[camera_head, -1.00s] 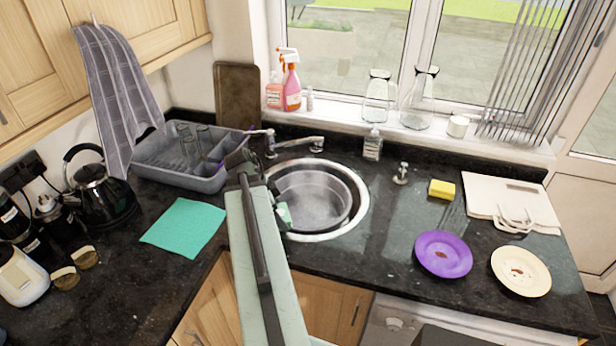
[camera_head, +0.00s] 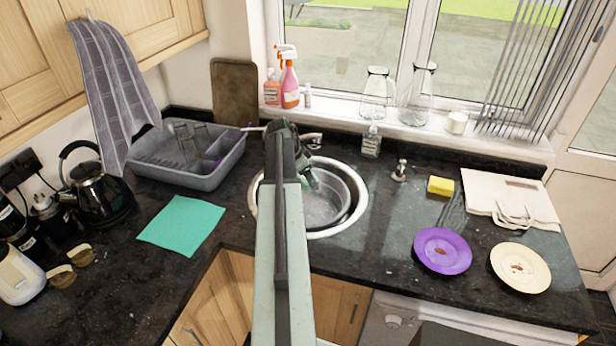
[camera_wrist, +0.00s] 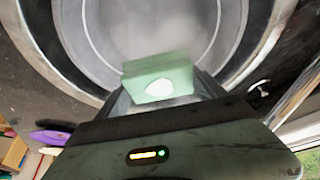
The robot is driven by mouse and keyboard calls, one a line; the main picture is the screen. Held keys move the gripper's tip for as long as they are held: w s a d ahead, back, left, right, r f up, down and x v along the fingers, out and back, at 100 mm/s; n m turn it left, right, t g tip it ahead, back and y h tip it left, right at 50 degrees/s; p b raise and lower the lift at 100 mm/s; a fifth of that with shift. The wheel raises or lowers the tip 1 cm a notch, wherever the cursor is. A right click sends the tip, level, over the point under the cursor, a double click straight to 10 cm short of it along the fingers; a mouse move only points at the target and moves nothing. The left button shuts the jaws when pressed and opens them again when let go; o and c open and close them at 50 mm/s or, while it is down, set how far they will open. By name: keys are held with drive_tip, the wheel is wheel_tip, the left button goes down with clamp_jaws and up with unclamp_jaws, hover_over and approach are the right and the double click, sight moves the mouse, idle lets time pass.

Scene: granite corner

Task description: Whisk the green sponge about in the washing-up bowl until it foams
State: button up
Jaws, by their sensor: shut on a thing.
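The green sponge (camera_wrist: 158,82) is held in my gripper (camera_wrist: 165,95), and a white patch shows on its face in the wrist view. In the head view the sponge (camera_head: 309,179) is a small green piece, largely hidden by my arm. The round grey washing-up bowl (camera_head: 328,212) sits in the sink, its left part hidden by my arm. My gripper (camera_head: 307,176) is over the back left part of the bowl. The bowl's interior (camera_wrist: 100,35) looks hazy grey in the wrist view; I cannot tell how deep the sponge is.
The tap (camera_head: 312,140) stands behind the bowl. A grey dish rack (camera_head: 180,172) is to the left, with a turquoise cloth (camera_head: 182,225) in front. A yellow sponge (camera_head: 440,187), purple plate (camera_head: 443,250) and cream plate (camera_head: 520,268) lie to the right.

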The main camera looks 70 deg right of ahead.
wheel_tip(320, 180, down, 15)
drive_tip(key=b, duration=1.4)
drive_tip(key=shift+f, duration=0.15)
drive_tip(key=shift+w, duration=0.15)
drive_tip(key=shift+w+a, duration=0.35)
drive_tip(key=shift+w, duration=0.45)
drive_tip(key=shift+w+a, duration=0.35)
drive_tip(key=shift+w, duration=0.4)
hover_over(316, 218)
drive_tip(key=shift+w+a, duration=0.4)
drive_tip(key=shift+w, duration=0.7)
drive_tip(key=shift+w+a, duration=0.45)
drive_tip(key=shift+w, duration=0.7)
drive_tip(key=shift+w+a, duration=0.4)
drive_tip(key=shift+w, duration=0.7)
